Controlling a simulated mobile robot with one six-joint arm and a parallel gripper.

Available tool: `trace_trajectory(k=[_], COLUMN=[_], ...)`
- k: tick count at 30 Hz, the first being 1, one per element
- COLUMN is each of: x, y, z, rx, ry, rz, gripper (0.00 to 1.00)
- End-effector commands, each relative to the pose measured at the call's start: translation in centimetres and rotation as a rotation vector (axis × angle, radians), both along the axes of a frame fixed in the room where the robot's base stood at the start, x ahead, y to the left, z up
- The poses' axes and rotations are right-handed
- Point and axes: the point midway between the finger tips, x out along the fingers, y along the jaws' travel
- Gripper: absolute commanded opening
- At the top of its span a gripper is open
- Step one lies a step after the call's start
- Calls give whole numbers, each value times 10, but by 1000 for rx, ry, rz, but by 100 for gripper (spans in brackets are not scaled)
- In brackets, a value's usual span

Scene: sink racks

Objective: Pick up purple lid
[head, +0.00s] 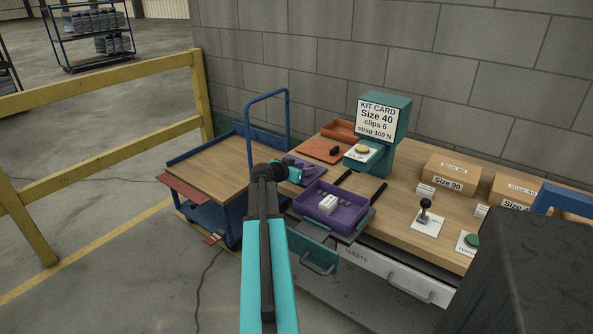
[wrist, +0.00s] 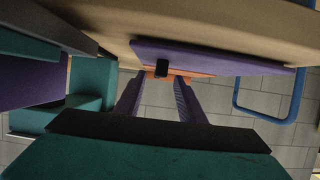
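The purple lid (head: 309,167) lies flat on the bench, left of the teal kit-card stand, partly hidden behind my gripper (head: 298,172) in the head view. In the wrist view, where the scene looks upside down, the purple lid (wrist: 215,57) lies ahead of the fingers, with a small black knob (wrist: 161,69) in front of its surface. My gripper (wrist: 159,86) is open, its two fingers apart, with the knob seen in the gap between them. Nothing is held. Whether the fingers reach beside the knob cannot be told.
An open purple tray (head: 315,207) with pale items stands in front of the lid. An orange lid (head: 318,150) with a black knob lies behind, near the teal stand (head: 386,115). A blue-framed cart (head: 213,167) stands left, and a teal drawer (head: 312,245) is open below.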

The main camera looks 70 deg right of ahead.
Motion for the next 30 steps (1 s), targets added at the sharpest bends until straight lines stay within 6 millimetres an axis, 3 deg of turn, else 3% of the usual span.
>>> trace_trajectory(k=[9,26,30], x=[-6,-6,-6], y=[-24,-24,-24], z=[-10,-11,-11], rx=[0,0,0], ry=[0,-1,-1], rz=[0,1,1], gripper=[36,36,17])
